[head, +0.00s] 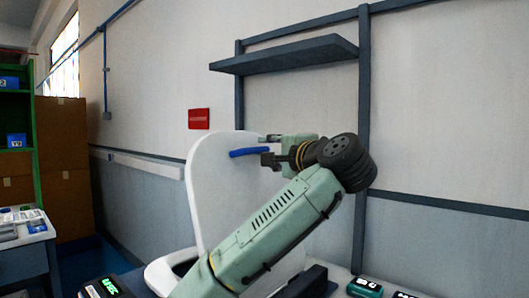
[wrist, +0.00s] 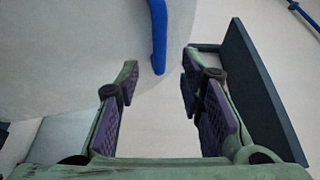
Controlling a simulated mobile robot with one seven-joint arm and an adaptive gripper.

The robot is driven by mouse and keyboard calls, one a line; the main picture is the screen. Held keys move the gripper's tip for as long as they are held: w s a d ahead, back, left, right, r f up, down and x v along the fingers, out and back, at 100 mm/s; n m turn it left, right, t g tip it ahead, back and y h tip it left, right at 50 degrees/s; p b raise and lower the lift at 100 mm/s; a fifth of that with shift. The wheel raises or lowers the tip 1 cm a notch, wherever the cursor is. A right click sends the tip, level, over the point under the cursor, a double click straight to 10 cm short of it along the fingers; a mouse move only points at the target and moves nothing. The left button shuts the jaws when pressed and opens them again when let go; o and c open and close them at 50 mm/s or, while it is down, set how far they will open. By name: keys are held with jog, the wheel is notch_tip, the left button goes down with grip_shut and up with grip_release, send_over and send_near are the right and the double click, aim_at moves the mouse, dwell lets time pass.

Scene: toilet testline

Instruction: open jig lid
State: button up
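The white jig lid (head: 212,175) stands nearly upright, tilted slightly back, above a white base (head: 160,276) in the head view. A blue bar-shaped handle (head: 250,152) sticks out from the lid's face; it also shows in the wrist view (wrist: 158,35). My gripper (head: 268,150) is beside the lid near the handle. In the wrist view my gripper (wrist: 160,70) is open, with purple pads apart and nothing between them. The handle's end lies just ahead of the fingertips, roughly in line with the gap. My arm hides part of the base.
A dark shelf (head: 285,54) is mounted on the wall above. Dark posts and a rail run along the wall. A side table (head: 25,262) and green rack (head: 36,165) stand at left. Small devices with green displays (head: 103,288) (head: 366,286) lie at the front.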

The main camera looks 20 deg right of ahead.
jog(key=s+d, duration=0.1)
jog(key=s, duration=0.6)
jog(key=shift+d, duration=0.2)
jog(key=shift+r, duration=0.15)
